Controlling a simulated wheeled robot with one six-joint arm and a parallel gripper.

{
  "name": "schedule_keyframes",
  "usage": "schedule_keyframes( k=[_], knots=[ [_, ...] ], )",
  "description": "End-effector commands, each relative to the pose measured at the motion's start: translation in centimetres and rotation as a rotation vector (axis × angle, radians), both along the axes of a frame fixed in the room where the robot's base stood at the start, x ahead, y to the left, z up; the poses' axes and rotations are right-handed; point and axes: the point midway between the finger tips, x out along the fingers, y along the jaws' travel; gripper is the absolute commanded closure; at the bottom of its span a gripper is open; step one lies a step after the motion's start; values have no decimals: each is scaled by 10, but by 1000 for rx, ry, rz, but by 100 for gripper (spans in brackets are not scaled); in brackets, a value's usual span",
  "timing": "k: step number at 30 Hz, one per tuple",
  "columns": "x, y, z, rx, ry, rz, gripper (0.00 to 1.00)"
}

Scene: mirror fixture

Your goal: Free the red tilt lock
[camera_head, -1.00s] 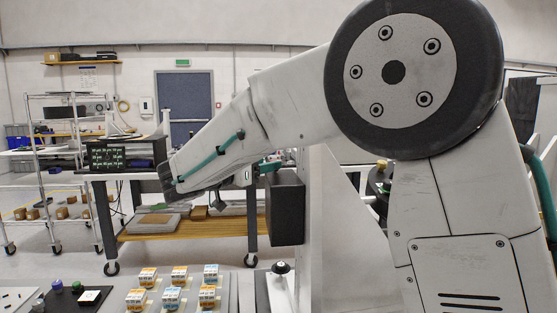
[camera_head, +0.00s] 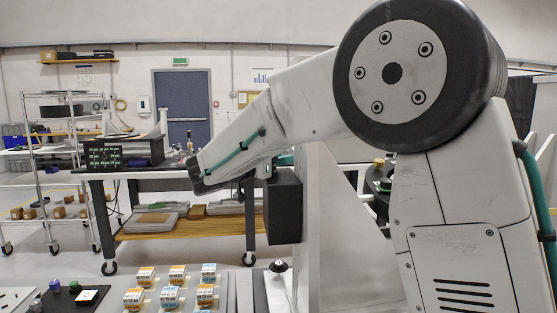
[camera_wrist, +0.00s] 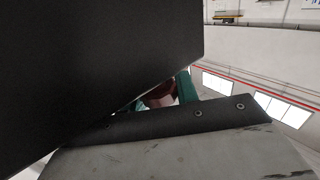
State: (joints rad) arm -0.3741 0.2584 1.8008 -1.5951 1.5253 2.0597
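My gripper (camera_head: 284,160) is mostly hidden behind the dark box (camera_head: 284,211) in the head view; only a little teal shows above the box. In the wrist view a large black surface (camera_wrist: 90,65) covers the upper left and hides much of my gripper. A teal finger (camera_wrist: 187,86) shows past its edge. A small reddish-brown patch (camera_wrist: 160,96) lies beside that finger; I cannot tell whether it is the red tilt lock or whether I touch it. The finger opening is not clear in either view.
A pale upright panel (camera_head: 310,230) stands right of the dark box. Several small orange, blue and white blocks (camera_head: 169,297) sit on the grey surface at the bottom. A black knob (camera_head: 278,266) stands below the box. A workbench (camera_head: 225,172) stands behind.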

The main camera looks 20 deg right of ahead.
Motion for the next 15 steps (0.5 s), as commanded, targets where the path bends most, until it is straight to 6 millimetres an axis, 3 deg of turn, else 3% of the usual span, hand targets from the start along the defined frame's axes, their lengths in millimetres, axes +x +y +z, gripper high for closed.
schedule_keyframes(
  k=[4, 15],
  knots=[
    [0, 0, 1, 0, -1, 45, 93],
    [5, 3, 1, 0, -2, 375, 93]
  ],
)
